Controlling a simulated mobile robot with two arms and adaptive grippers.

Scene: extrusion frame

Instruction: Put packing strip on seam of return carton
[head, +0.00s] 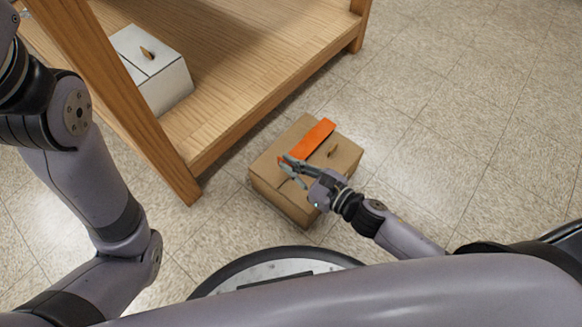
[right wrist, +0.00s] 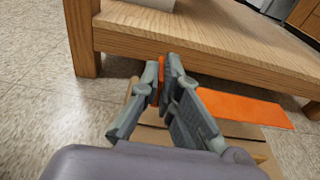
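The brown return carton (head: 271,171) stands on the floor in front of the wooden shelf. The orange packing strip (head: 313,137) extends over its top from my right gripper toward the far edge. I cannot tell whether the strip touches the carton along its length. The strip (right wrist: 245,108) also shows in the right wrist view, with orange between the fingertips. My right gripper (head: 284,164) is shut on the strip's near-left end, low over the carton top. The gripper and strip partly hide the seam. My left arm shows at the left, but its gripper is out of view.
A wooden shelf (head: 245,60) stands behind the carton, with a leg (head: 150,120) to the carton's left. A white box (head: 165,84) sits on it. A small tan tab (head: 332,151) is on the carton top. The tiled floor at right is clear.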

